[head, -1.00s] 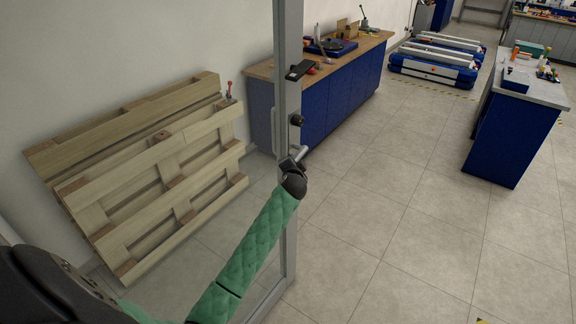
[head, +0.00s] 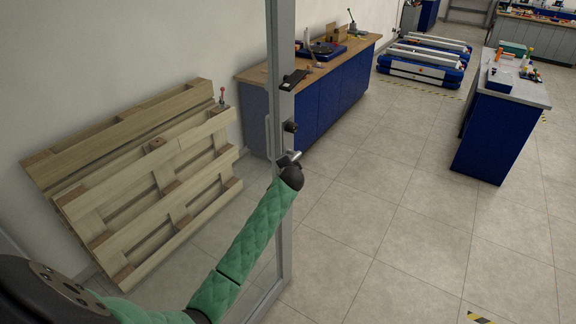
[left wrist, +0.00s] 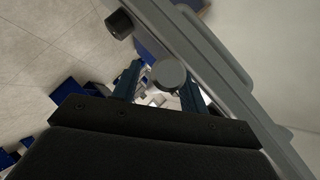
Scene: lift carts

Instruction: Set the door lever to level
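A grey door lever (left wrist: 169,74) on a metal-framed glass door shows its round end in the left wrist view. In the head view only a short piece of the lever (head: 295,155) shows above my dark wrist; its angle is hard to tell. My left gripper (left wrist: 160,82) is at the lever, with one finger on each side of its round end. The fingers stand apart, with gaps beside the lever, so it looks open. In the head view my wrist hides the fingers and most of the lever. My right gripper is not in view.
The door frame (head: 284,215) stands upright by my left arm. A black handle (head: 293,79) and a dark round knob (head: 290,126) sit above the lever. Wooden pallets (head: 150,185) lean on the wall behind the glass. Floor to the right is clear, up to a blue cabinet (head: 495,140).

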